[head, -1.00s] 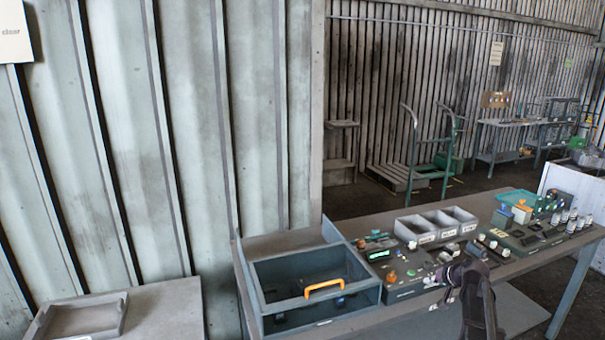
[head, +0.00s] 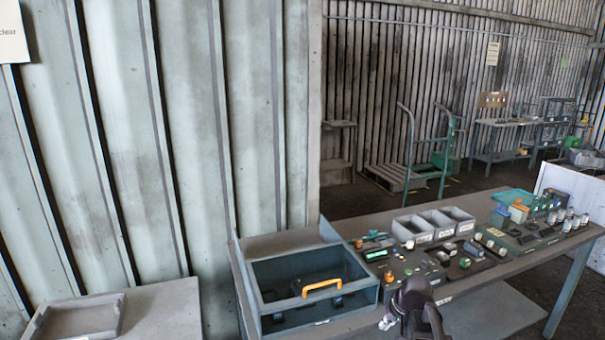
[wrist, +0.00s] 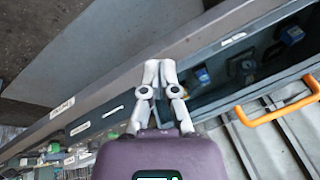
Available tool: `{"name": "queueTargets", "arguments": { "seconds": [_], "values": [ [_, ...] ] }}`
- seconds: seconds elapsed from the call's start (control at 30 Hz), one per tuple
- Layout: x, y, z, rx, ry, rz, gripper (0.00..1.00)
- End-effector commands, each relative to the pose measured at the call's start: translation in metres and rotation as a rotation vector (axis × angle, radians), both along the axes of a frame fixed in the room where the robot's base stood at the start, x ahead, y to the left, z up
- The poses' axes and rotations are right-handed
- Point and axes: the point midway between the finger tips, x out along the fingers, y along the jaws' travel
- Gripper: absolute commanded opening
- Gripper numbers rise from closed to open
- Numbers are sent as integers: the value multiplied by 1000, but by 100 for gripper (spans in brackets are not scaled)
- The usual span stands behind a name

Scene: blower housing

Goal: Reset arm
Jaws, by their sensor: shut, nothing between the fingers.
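My gripper (wrist: 160,68) is shut and empty in the wrist view, its two pale fingers together. Below the fingers there lie the bench front edge and the front rim of the grey box. In the head view my arm's end shows at the bottom right of centre, and the gripper (head: 388,322) is partly cut off by its angle, near the bench's front edge. The grey box with an orange handle (head: 322,287) stands just left of it. Dark and blue items (wrist: 203,75) lie inside the box.
A control panel (head: 405,265) with several knobs sits right of the box. Three grey bins (head: 433,226) stand behind it, and several small bottles and parts crowd the bench's right end. An empty tray (head: 78,318) lies on a table at the lower left.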

Motion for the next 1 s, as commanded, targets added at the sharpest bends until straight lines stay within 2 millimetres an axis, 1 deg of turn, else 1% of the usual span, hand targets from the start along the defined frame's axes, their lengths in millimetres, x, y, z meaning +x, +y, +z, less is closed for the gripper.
{"name": "queueTargets", "arguments": {
  "seconds": [0.03,0.1,0.2,0.3,0.4,0.57,1.0],
  "values": [
    [-22,15,-3,-29,33,23,0],
    [-44,30,-6,-72,83,46,0],
    [-74,46,-10,-133,146,72,0],
    [-98,56,-11,-188,196,92,0],
    [-115,63,-12,-230,229,104,0],
    [-126,66,-12,-262,254,111,0],
    [-126,66,-12,-264,255,110,0]
  ]
}}
